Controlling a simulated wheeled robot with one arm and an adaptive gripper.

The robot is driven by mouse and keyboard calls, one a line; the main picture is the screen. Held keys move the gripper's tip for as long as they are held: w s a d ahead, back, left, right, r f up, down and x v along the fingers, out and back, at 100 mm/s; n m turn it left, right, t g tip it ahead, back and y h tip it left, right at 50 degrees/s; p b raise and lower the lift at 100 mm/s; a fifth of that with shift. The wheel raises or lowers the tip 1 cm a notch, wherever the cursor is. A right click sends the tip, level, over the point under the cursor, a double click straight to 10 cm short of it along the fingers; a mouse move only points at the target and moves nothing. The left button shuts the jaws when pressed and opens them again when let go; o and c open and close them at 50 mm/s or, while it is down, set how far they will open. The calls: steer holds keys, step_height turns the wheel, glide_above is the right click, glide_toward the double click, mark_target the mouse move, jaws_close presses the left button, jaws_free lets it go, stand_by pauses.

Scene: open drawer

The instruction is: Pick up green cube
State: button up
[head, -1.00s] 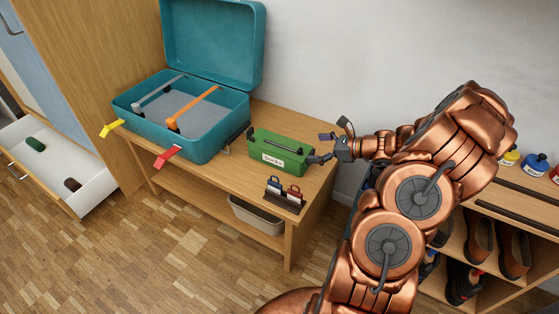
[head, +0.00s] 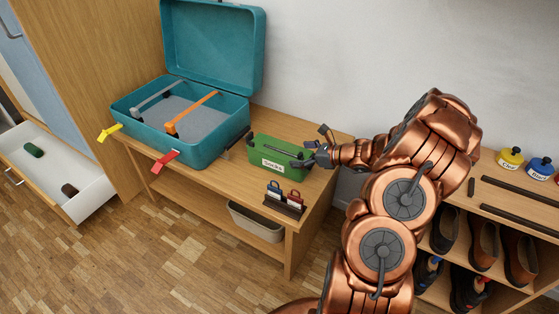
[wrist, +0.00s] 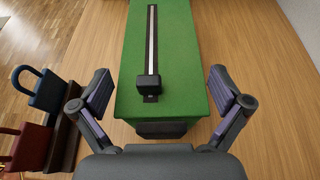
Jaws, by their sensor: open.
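The only large green block is a green box (head: 268,153) with a white label on its front and a dark bar along its top; it stands on the wooden bench. In the wrist view the green box (wrist: 185,60) lies between the two fingers, its near end close to the palm. My gripper (head: 313,147) is open at the box's right end, one finger on each side. In the wrist view my gripper (wrist: 160,92) shows a gap between each finger and the box's sides. Contact at the palm cannot be told.
An open teal suitcase (head: 205,148) stands left of the box. A small rack with blue and red tags (head: 284,203) sits in front of it, near the left finger in the wrist view. An open white drawer (head: 88,190) holds two small rolls. A shoe shelf (head: 510,205) stands right.

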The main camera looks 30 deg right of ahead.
steer(key=shift+c, duration=0.2)
steer(key=c, duration=1.4)
steer(key=shift+c, duration=0.2)
